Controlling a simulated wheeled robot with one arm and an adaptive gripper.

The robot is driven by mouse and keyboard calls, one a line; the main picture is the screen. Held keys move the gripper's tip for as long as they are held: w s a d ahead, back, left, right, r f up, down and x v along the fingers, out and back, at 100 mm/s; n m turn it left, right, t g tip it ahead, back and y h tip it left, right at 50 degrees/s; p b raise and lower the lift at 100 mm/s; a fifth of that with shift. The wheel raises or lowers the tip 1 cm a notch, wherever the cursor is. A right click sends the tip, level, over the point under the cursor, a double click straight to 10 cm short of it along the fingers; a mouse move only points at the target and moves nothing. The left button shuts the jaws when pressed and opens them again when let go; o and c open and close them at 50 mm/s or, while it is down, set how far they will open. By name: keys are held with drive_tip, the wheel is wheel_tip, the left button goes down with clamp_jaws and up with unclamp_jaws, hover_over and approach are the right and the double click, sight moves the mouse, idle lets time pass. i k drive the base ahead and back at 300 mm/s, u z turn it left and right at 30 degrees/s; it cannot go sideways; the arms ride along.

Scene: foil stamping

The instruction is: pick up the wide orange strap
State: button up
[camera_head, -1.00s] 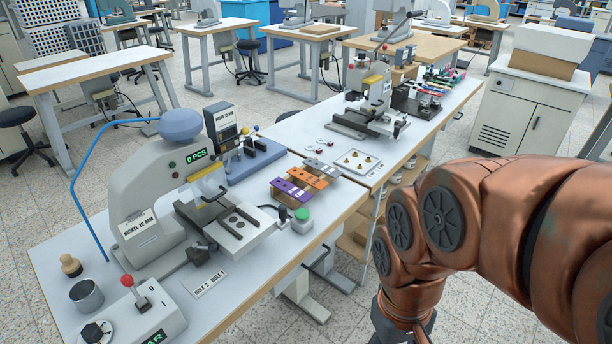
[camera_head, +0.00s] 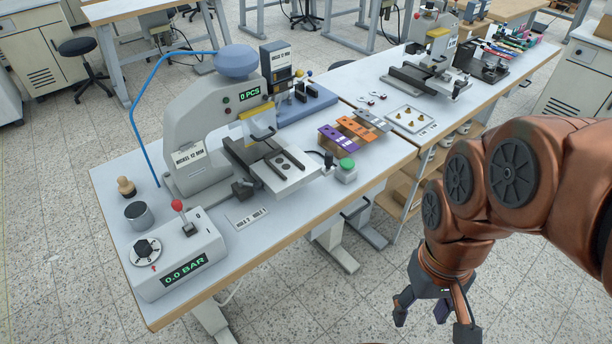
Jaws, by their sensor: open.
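The wide orange strap (camera_head: 357,129) lies on a small rack on the workbench, right of the stamping press. It sits between a purple strap (camera_head: 344,142) at the near left and a grey strap (camera_head: 373,119) at the far right. My gripper (camera_head: 436,316) is open and empty, fingers pointing down, at the lower right. It is beyond the bench's front edge, over the floor, well apart from the straps. Nothing hides the orange strap.
The stamping press (camera_head: 211,128) stands left of the straps. A green-topped button box (camera_head: 346,172) is just in front of them. A white tray (camera_head: 411,119) with brass pieces is to their right. A pressure control box (camera_head: 178,258) sits at the near left.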

sight(363, 133)
drive_tip(key=k, duration=0.55)
drive_tip(key=z, duration=0.45)
drive_tip(key=i, duration=1)
drive_tip(key=u, duration=0.85)
drive_tip(key=i, duration=0.4)
drive_tip(key=u, duration=0.4)
